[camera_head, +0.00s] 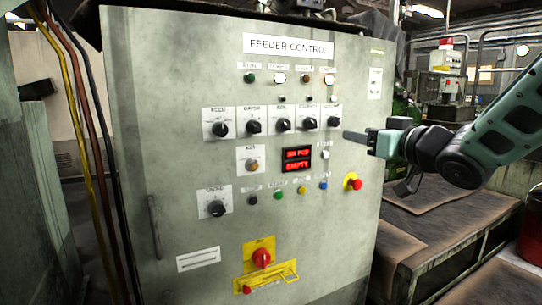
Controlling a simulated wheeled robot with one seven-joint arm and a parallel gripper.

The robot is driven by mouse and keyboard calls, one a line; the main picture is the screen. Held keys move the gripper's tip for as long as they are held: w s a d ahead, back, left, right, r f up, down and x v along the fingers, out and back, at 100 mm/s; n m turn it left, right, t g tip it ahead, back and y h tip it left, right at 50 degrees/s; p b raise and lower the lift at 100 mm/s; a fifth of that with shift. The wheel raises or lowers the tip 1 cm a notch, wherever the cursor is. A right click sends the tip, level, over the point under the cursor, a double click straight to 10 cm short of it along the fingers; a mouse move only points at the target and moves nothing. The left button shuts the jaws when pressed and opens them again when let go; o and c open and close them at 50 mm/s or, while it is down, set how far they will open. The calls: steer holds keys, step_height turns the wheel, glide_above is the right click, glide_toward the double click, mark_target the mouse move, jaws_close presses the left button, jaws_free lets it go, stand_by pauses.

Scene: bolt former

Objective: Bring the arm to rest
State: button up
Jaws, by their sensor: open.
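My gripper (362,138) is at the right, at the end of my teal and black arm, in front of the right side of a grey control cabinet (160,120). Its fingers point left, towards the right end of the row of black knobs. They look slim and are seen from the side. No object shows between them. I cannot tell from this view how far the fingertips are from the panel. The rightmost black knob (334,121) is just left of the fingertips and is not covered.
The cabinet bears a "FEEDER CONTROL" label (288,46), a red display (296,158), a red emergency button (353,183) on yellow and a red rotary switch (261,258). Cables (85,150) run down the left. A low bench (430,225) stands at the right, a red bucket (532,225) beyond.

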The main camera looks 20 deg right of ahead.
steer(key=w+a+f+n+g, duration=0.15)
steer(key=a+f+g, duration=0.45)
steer(key=a+f, duration=0.65)
steer(key=s+a+f+n+g+y, duration=0.1)
steer(key=s+a+f+n+g, duration=0.2)
steer(key=s+a+f+g, duration=0.75)
steer(key=s+a+f+n+g, duration=0.1)
steer(key=s+a+n, duration=0.35)
steer(key=s, duration=0.75)
step_height(320, 180, up, 18)
steer(key=a+m+h+p, duration=0.1)
steer(key=a+m+p, duration=0.1)
steer(key=p, duration=1.6)
steer(key=shift+s, duration=0.3)
steer(key=shift+f+g, duration=0.15)
steer(key=shift+g, duration=0.1)
